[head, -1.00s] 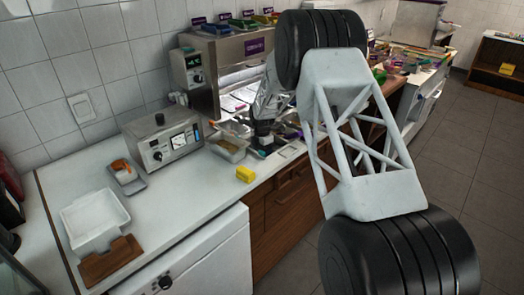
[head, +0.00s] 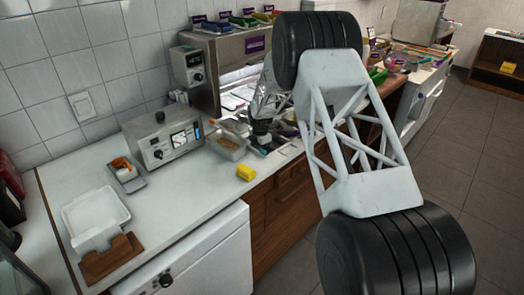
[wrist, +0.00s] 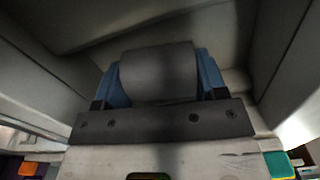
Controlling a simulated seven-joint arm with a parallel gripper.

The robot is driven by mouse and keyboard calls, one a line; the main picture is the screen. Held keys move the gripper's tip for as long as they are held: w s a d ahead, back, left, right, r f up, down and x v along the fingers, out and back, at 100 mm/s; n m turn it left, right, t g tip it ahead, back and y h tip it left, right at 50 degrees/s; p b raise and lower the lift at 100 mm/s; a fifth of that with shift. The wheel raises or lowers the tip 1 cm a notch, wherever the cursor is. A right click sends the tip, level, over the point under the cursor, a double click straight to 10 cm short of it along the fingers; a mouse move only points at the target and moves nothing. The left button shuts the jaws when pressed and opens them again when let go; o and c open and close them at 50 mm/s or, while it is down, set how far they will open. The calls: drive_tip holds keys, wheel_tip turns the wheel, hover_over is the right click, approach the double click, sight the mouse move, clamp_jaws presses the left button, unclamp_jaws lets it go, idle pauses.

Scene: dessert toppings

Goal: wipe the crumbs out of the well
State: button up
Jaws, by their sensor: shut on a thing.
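My gripper (head: 262,140) is low over the worktop in front of the steel machine, beside the clear tub, in the head view. In the wrist view it is shut on a grey rounded thing (wrist: 158,72), with blue parts on either side of it. What this thing is I cannot tell for certain. Pale grey surfaces surround it there; whether they are the well's walls I cannot tell. No crumbs can be made out in either view. The fingertips are too small and dark to see clearly in the head view.
A clear tub (head: 227,147) stands just left of my gripper. A yellow block (head: 246,173) lies near the counter's front edge. A control box (head: 164,137), an orange-topped item (head: 124,170) and a white tray (head: 94,218) stand further left. The counter between them is clear.

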drive_tip(key=shift+w+a+r, duration=0.1)
drive_tip(key=shift+w+a, duration=0.15)
drive_tip(key=shift+a, duration=0.35)
drive_tip(key=shift+s+d, duration=0.1)
drive_tip(key=shift+s+d, duration=1.45)
drive_tip(key=shift+f, duration=0.2)
drive_tip(key=shift+w+a+r, duration=0.15)
drive_tip(key=shift+w+a, duration=1.4)
